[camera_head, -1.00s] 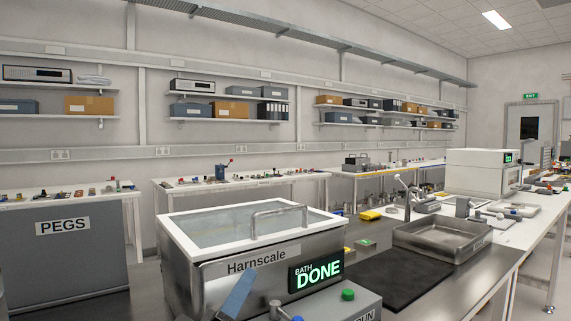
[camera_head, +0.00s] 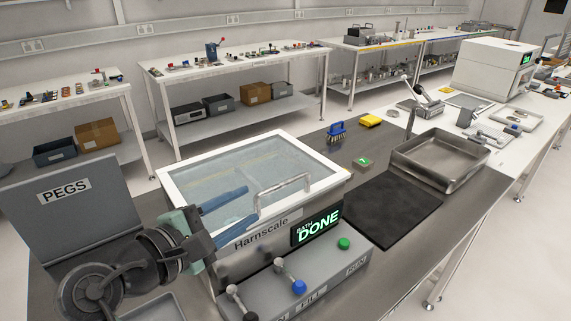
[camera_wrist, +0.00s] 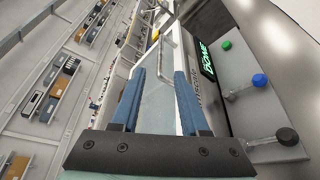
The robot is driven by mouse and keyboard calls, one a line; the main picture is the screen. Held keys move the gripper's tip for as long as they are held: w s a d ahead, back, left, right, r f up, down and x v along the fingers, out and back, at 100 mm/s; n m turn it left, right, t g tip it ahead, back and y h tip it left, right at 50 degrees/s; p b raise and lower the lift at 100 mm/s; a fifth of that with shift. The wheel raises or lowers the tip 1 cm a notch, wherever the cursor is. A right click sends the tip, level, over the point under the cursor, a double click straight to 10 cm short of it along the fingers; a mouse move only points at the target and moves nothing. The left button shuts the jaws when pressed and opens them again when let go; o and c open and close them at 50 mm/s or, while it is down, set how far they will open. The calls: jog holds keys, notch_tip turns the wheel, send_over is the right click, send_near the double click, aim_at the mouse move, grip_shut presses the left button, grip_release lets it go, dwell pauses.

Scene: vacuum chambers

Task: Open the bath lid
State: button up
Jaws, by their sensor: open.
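The bath (camera_head: 285,228) is a steel box labelled Harnscale, with a lit display (camera_head: 317,226) reading BATH DONE. Its lid (camera_head: 245,172) is a clear panel in a white frame and lies shut on top. A steel bar handle (camera_head: 283,188) runs along the lid's front edge; it also shows in the wrist view (camera_wrist: 168,62). My gripper (camera_head: 243,205) is open and empty, with blue fingers, just left of the handle and over the lid's front left edge. In the wrist view the fingers (camera_wrist: 158,95) point toward the handle, which lies beyond their tips. No contact shows.
Levers with black (camera_head: 233,290) and blue (camera_head: 299,287) knobs and a green button (camera_head: 343,243) sit on the bath's front panel. A black mat (camera_head: 395,208) and steel sink tray (camera_head: 440,160) lie to the right. A blue brush (camera_head: 337,132) stands behind the mat.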

aim_at(280, 187)
jog(key=x, duration=1.2)
jog(key=shift+w+d+f+p, duration=0.15)
jog(key=shift+w+p, duration=0.05)
jog(key=shift+p, duration=0.2)
grip_shut()
dwell(0.8)
